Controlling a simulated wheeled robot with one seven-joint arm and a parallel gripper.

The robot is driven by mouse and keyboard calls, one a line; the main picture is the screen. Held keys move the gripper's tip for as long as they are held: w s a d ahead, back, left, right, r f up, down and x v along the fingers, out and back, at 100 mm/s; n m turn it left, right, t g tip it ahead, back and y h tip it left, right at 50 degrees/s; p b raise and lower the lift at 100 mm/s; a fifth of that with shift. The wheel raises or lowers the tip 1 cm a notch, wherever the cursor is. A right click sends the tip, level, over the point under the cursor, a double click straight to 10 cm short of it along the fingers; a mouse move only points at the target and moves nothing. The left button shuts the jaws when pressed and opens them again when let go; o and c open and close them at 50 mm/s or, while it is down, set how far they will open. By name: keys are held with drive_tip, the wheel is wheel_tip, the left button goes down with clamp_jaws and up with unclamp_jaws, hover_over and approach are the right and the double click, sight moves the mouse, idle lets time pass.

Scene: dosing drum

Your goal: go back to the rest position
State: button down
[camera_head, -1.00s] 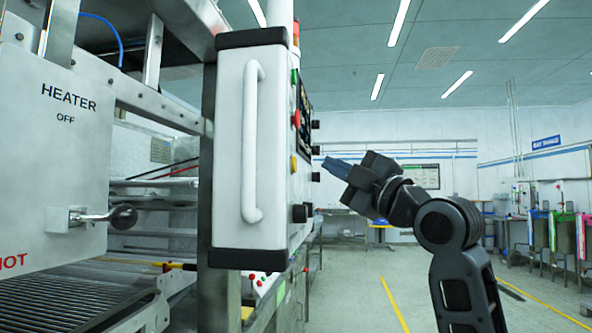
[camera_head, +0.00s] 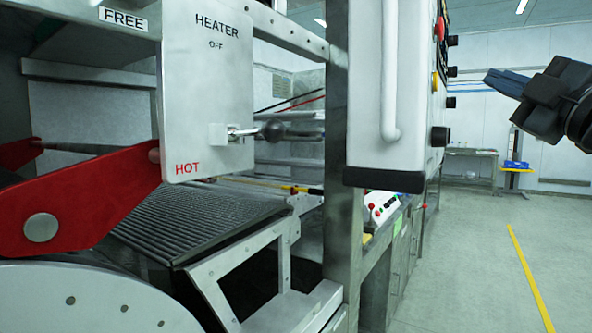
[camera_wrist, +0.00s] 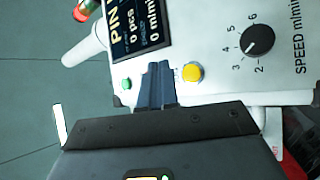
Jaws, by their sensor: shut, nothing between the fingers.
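My gripper (camera_head: 506,82) is at the right edge of the head view, shut and empty, pointing left toward the side of the white control box (camera_head: 369,90). A gap shows between the fingertips and the box's knobs in that view. In the wrist view my gripper (camera_wrist: 157,66) has its fingers together in front of the panel face. There a yellow button (camera_wrist: 193,72) is just right of the fingertips and a green button (camera_wrist: 126,84) is to their left. Most of my arm is outside the head view.
A heater plate (camera_head: 208,90) with a ball-ended lever (camera_head: 290,131) is at the left. A red arm (camera_head: 85,205) and a ribbed conveyor (camera_head: 195,215) lie below it. A black speed dial (camera_wrist: 260,39) sits on the panel. Floor (camera_head: 480,260) at the right is clear.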

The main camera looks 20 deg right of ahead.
drive_tip(key=shift+f, duration=0.15)
drive_tip(key=w+a+f+m+g+h, duration=0.1)
drive_tip(key=a+f+m, duration=0.25)
drive_tip(key=f, duration=0.65)
drive_tip(key=a+f+m+g+h, duration=0.15)
drive_tip(key=f+m, duration=0.35)
drive_tip(key=f, duration=0.5)
drive_tip(key=s+a+f+m+g, duration=0.1)
drive_tip(key=s+a+f+m, duration=0.2)
drive_tip(key=f, duration=0.5)
drive_tip(key=s+a+f+m, duration=0.2)
drive_tip(key=s+a+f, duration=0.1)
drive_tip(key=a+f, duration=0.3)
drive_tip(key=s+a+f+m+g, duration=0.1)
drive_tip(key=s+a+f, duration=0.2)
drive_tip(key=s+f, duration=0.25)
drive_tip(key=s+a+f+g, duration=0.1)
drive_tip(key=s+a+f, duration=0.2)
drive_tip(key=s+f, duration=0.3)
drive_tip(key=s+a+f+g+y, duration=0.1)
drive_tip(key=s, duration=0.8)
drive_tip(key=s+a+f+g+y, duration=0.1)
drive_tip(key=s+a+y, duration=0.1)
drive_tip(key=s, duration=0.7)
drive_tip(key=shift+s+a+g, duration=0.3)
drive_tip(key=shift+s+g, duration=0.05)
drive_tip(key=shift+n, duration=0.25)
idle(0.7)
